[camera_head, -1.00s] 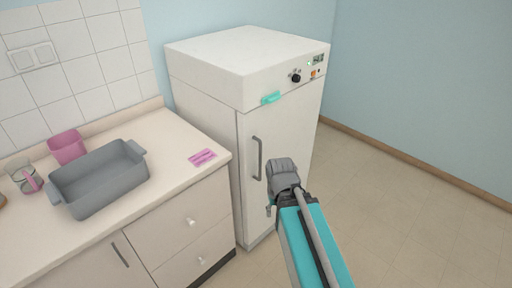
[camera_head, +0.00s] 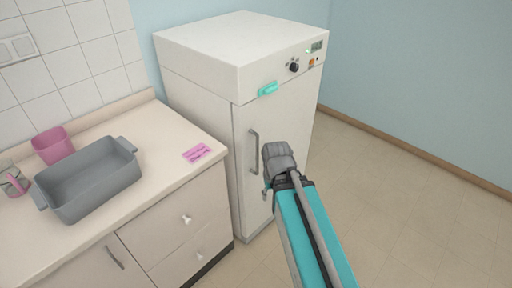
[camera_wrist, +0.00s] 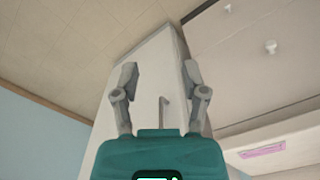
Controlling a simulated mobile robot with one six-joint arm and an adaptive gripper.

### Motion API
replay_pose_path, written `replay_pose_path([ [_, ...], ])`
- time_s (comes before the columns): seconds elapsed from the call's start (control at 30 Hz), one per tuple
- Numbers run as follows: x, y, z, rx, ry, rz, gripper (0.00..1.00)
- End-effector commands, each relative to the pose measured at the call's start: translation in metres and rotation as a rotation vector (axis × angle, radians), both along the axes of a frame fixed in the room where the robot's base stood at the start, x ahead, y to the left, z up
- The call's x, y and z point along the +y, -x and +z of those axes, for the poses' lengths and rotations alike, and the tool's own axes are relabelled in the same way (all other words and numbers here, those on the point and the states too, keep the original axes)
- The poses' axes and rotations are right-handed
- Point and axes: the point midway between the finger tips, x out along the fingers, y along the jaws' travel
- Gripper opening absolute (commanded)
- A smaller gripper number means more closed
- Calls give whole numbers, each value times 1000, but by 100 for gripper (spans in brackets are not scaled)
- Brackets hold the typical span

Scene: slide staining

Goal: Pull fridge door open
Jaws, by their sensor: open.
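The white fridge (camera_head: 195,105) stands against the back wall beside the counter. Its door (camera_head: 280,125) looks closed. A grey vertical bar handle (camera_head: 254,152) is on the left side of the door. In the wrist view the handle (camera_wrist: 164,113) shows between the two fingers. My gripper (camera_wrist: 157,78) is open and empty, with one finger on each side of the handle in that picture. In the head view my gripper (camera_head: 268,172) is just right of the handle and seems apart from it; its fingertips are partly hidden by the wrist.
The counter (camera_head: 170,132) on the left holds a grey basin (camera_head: 92,185), a pink cup (camera_head: 53,146) and a pink packet (camera_head: 196,152). Drawers (camera_head: 186,220) below it adjoin the fridge. The floor (camera_head: 400,200) to the right is clear.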

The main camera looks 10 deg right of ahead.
Motion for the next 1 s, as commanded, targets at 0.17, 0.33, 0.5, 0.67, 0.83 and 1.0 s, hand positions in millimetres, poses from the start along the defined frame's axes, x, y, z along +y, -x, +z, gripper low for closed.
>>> replay_pose_path([
  [0.17,0,-12,-17,-24,-80,50,57],
  [0.33,6,-33,-38,-94,-230,159,57],
  [0.5,11,-64,-56,-236,-409,297,57],
  [0.67,8,-95,-64,-423,-554,415,57],
  [0.83,-6,-127,-66,-665,-660,515,57],
  [1.0,-31,-157,-62,-938,-710,582,57],
])
